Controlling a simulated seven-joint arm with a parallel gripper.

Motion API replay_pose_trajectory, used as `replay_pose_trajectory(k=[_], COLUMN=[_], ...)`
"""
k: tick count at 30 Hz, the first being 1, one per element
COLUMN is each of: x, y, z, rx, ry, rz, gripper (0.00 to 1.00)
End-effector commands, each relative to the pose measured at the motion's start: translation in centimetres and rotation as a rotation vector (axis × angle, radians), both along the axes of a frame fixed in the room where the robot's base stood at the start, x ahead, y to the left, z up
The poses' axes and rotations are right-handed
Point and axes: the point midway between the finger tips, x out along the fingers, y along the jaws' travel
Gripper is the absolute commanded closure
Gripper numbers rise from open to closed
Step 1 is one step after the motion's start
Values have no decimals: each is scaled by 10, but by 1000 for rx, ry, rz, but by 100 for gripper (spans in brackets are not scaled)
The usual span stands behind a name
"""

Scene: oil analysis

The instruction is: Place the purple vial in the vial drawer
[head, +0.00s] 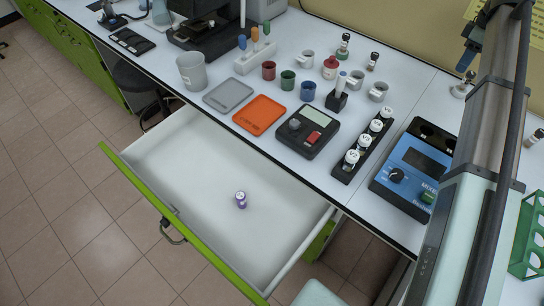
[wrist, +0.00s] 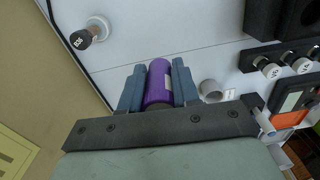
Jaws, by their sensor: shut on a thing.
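In the wrist view my gripper (wrist: 158,75) is shut on a purple vial (wrist: 158,84), with one blue-grey finger on each side of it. The vial is held over the white bench. In the head view part of my gripper (head: 467,57) shows at the upper right, and the vial in it cannot be made out there. A small purple vial with a white cap (head: 241,200) stands in the open drawer (head: 185,160), which has a white inside and a green front. The rest of the drawer floor is bare.
A brown vial (wrist: 85,35) stands near the bench's back edge.

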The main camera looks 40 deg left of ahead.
Motion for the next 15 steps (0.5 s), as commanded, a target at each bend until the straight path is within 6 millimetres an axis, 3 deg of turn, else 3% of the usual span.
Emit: replay_pose_trajectory(k=[8, 15], x=[-29, -71], y=[62, 136], z=[-3, -3], rx=[1, 1], ry=[2, 2], rz=[84, 191], gripper=[98, 98])
